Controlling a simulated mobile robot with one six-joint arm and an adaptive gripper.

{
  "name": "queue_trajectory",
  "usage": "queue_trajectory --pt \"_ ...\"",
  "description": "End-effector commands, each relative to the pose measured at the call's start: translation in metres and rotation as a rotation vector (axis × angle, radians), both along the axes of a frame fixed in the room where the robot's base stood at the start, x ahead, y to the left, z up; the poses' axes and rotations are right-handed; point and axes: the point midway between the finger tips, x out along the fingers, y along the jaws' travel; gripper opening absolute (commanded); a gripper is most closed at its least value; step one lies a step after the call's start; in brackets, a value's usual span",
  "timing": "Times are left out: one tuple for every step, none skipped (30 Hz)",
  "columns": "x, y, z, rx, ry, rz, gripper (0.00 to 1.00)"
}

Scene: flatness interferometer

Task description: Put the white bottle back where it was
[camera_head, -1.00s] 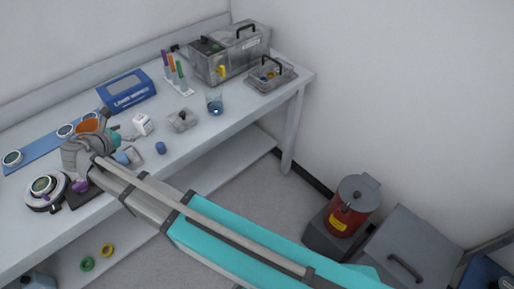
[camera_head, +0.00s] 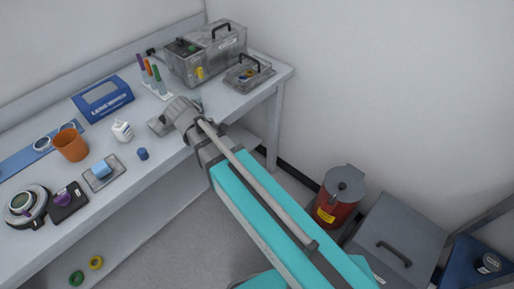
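The small white bottle (camera_head: 122,131) stands upright on the bench, left of my gripper and apart from it. My gripper (camera_head: 178,112) is over the bench, near a grey block (camera_head: 158,126) that it partly covers. Its fingertips are not clear, so I cannot tell whether it is open or shut. No held object can be made out. A sliver of the blue glass (camera_head: 196,103) may show behind the gripper.
An orange cup (camera_head: 70,147), a tray (camera_head: 117,176) bearing a light-blue block (camera_head: 101,169) and a blue cylinder (camera_head: 142,154) are near the bottle. A tube rack (camera_head: 156,90) and the blue wipes box (camera_head: 103,98) stand behind. A red bin (camera_head: 338,198) is on the floor.

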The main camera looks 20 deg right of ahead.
Motion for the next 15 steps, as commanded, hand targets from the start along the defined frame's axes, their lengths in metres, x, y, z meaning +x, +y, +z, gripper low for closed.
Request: queue_trajectory --pt "-0.007 -0.016 -0.002 0.035 -0.001 -0.069 1.0" --pt "-0.01 -0.023 -0.004 0.059 -0.002 -0.112 1.0" --pt "-0.014 -0.032 -0.006 0.089 -0.003 -0.167 1.0" --pt "-0.017 -0.039 -0.007 0.11 -0.005 -0.21 1.0" --pt "-0.02 -0.045 -0.009 0.134 -0.006 -0.252 1.0" --pt "-0.025 -0.054 -0.01 0.163 -0.006 -0.308 1.0" --pt "-0.028 -0.061 -0.011 0.183 -0.007 -0.351 1.0" --pt "-0.031 -0.067 -0.012 0.205 -0.008 -0.394 1.0" --pt "-0.036 -0.075 -0.014 0.233 -0.008 -0.452 1.0" --pt "-0.04 -0.08 -0.015 0.253 -0.008 -0.494 1.0" --pt "-0.043 -0.086 -0.015 0.273 -0.008 -0.538 1.0" --pt "-0.048 -0.093 -0.016 0.301 -0.007 -0.596 1.0" --pt "-0.052 -0.099 -0.017 0.321 -0.007 -0.638 1.0" --pt "-0.055 -0.103 -0.018 0.339 -0.007 -0.679 1.0" --pt "-0.06 -0.109 -0.018 0.364 -0.006 -0.733 1.0"
